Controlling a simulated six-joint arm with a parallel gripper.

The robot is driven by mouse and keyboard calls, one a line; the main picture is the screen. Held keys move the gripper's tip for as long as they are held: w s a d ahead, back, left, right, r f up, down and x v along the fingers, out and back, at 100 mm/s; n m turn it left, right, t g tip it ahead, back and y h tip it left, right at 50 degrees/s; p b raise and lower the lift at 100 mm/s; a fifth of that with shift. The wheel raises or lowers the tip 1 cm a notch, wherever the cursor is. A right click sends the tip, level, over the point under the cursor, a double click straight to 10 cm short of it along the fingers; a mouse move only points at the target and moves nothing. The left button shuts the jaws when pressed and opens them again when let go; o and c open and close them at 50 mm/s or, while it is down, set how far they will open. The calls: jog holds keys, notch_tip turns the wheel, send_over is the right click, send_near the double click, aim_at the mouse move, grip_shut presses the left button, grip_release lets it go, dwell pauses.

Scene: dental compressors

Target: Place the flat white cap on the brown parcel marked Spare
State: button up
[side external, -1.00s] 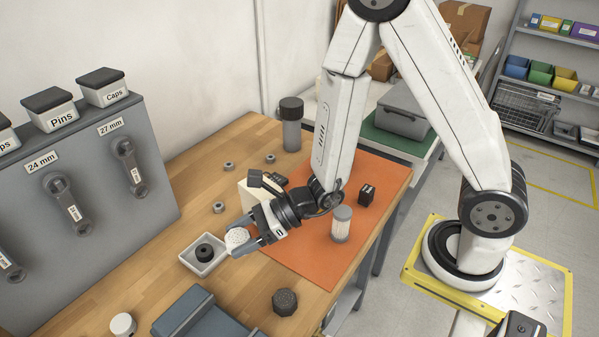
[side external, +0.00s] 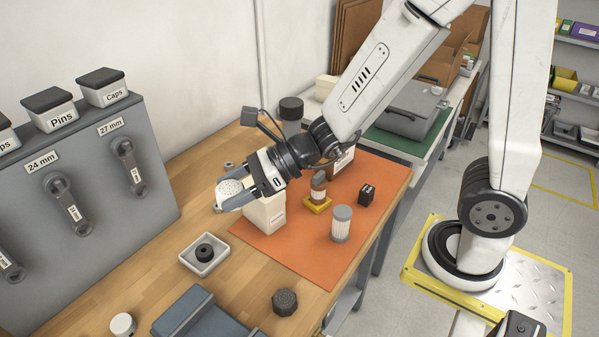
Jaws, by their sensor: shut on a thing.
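My gripper (side external: 230,195) is shut on a round white cap (side external: 229,187) with a dotted top. It holds the cap above the table, to the left of the cream box on the orange mat. No parcel with a readable "Spare" mark shows. A box with a pale, lettered front (side external: 343,160) is partly hidden behind my arm, and its lettering is too small to read. Brown cardboard boxes (side external: 440,68) stand at the back. A second white, round piece (side external: 122,324) stands at the table's lower left.
On the orange mat (side external: 290,247) are a cream box (side external: 265,213), a brown bottle (side external: 318,188) on a yellow base, a ribbed cylinder (side external: 341,224) and a black block (side external: 367,194). A white tray (side external: 187,262) holds a dark ring. A dark knob (side external: 285,302) stands in front.

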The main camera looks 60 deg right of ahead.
jog(key=w+d+m+t+h, duration=0.2)
jog(key=w+d+m+h, duration=0.15)
jog(key=d, duration=0.75)
jog(key=w+d+m+t+h, duration=0.2)
jog(key=w+d+m, duration=0.15)
jog(key=d, duration=0.75)
jog(key=s+d+m+t+h, duration=0.1)
jog(key=s+d+m+h, duration=0.15)
jog(key=d, duration=0.75)
jog(key=s+d+m+h, duration=0.1)
jog(key=d+h, duration=0.2)
jog(key=d, duration=0.7)
jog(key=shift+s+d+f, duration=0.1)
jog(key=shift+d+f, duration=0.05)
jog(key=shift+f, duration=1.15)
jog(key=shift+s+d+f, duration=0.1)
jog(key=shift+f, duration=1.2)
jog(key=shift+f, duration=2.2)
